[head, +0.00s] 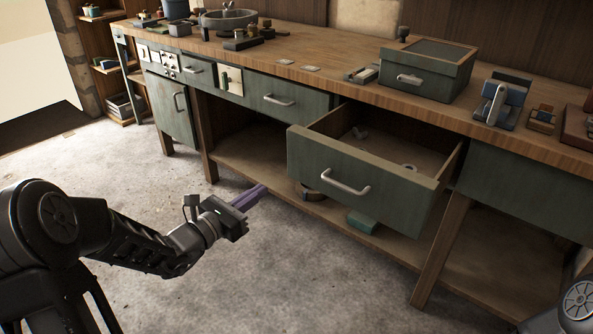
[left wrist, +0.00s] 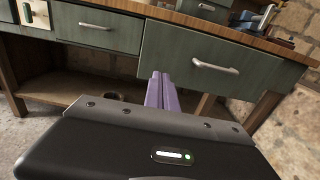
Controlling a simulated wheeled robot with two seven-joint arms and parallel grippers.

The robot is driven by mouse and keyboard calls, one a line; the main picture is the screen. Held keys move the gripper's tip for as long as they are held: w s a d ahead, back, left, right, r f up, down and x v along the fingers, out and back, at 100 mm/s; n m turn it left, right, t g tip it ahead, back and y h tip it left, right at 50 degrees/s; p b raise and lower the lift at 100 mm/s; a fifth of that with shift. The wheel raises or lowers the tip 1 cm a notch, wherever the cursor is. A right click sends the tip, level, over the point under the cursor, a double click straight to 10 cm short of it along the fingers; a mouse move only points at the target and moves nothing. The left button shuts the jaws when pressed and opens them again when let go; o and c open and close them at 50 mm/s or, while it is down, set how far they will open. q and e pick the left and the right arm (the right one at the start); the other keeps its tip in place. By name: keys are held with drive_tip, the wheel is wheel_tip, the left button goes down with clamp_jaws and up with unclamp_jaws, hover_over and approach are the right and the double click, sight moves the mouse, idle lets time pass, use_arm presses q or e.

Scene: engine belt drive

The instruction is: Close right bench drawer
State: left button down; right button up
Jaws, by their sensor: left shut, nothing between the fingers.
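The right bench drawer (head: 350,189) is green with a silver handle (head: 346,183) and is pulled well out of the bench. Small loose items lie inside it. In the left wrist view the drawer front (left wrist: 215,58) and its handle (left wrist: 215,67) are beyond the fingers. My left gripper (head: 262,190) has purple fingers, shut and empty, in front of and left of the drawer, apart from it. The fingers also show in the left wrist view (left wrist: 161,80). My right gripper is out of view.
The wooden workbench (head: 330,75) carries a green box (head: 428,70) and several tools. A closed drawer (head: 285,98) is left of the open one. A lower shelf (head: 245,160) and a bench leg (head: 440,250) are below. The floor (head: 300,280) in front is clear.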

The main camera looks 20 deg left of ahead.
sight(302, 161)
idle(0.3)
